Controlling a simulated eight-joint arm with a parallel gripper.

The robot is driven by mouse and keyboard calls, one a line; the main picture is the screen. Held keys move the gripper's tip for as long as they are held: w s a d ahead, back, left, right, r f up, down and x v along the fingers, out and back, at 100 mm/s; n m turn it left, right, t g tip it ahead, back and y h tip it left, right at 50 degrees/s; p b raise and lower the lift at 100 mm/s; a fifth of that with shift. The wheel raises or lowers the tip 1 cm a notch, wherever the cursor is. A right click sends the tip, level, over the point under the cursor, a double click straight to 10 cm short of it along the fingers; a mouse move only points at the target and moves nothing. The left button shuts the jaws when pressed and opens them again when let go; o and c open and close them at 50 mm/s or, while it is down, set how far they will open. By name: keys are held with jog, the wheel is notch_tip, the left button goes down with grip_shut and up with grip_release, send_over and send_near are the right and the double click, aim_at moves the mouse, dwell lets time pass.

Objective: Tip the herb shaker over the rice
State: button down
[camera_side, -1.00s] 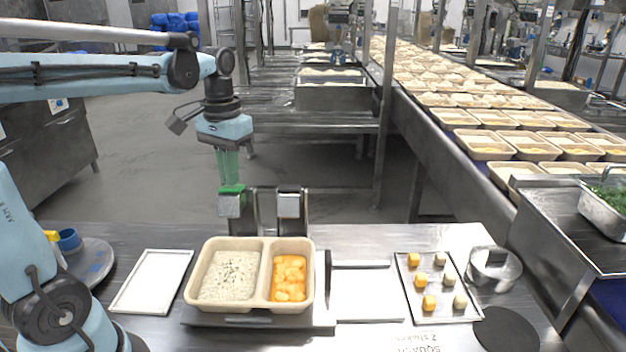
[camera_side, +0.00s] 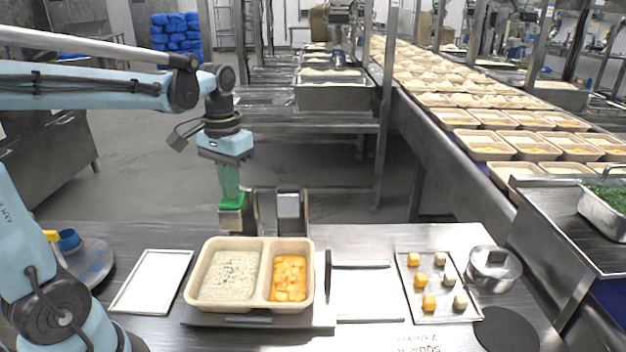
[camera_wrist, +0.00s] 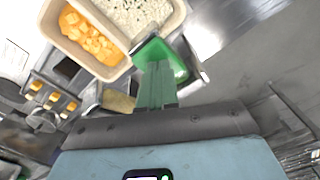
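The food tray (camera_side: 190,285) stands on a flat grey plate at the front of the bench. Its left compartment holds white rice (camera_side: 230,275), with dark green flecks on top. Its right compartment holds orange cubes (camera_side: 289,278). The rice also shows at the top of the wrist view (camera_wrist: 135,12). My gripper (camera_side: 230,192) points down behind the tray, with its green fingers shut on the herb shaker (camera_side: 232,216). The shaker has a green top and a grey lower part and looks upright. It is beside the left dark post, and its contact with the stand is unclear.
A second grey block (camera_side: 289,206) stands on the right post. A white board (camera_side: 152,280) lies left of the tray. A small tray of cubes (camera_side: 437,310), a steel pot (camera_side: 492,268) and a dark disc (camera_side: 505,330) are at right. A conveyor runs behind.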

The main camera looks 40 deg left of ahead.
jog(key=shift+s+d+f, duration=0.15)
jog(key=shift+f, duration=0.45)
jog(key=shift+s+d+f, duration=0.1)
jog(key=shift+d+f, duration=0.05)
jog(key=shift+f, duration=0.4)
jog(key=shift+r, duration=0.1)
jog(key=shift+w+a+r, duration=0.2)
jog(key=shift+r, duration=0.75)
jog(key=shift+w+a+r, duration=0.15)
jog(key=shift+a+r, duration=0.1)
jog(key=shift+r, duration=0.65)
jog(key=shift+w+a+r, duration=0.2)
jog(key=shift+r, duration=0.75)
notch_tip(320, 180, up, 6)
jog(key=shift+f, duration=3)
jog(key=shift+f, duration=0.2)
jog(key=shift+f, duration=0.35)
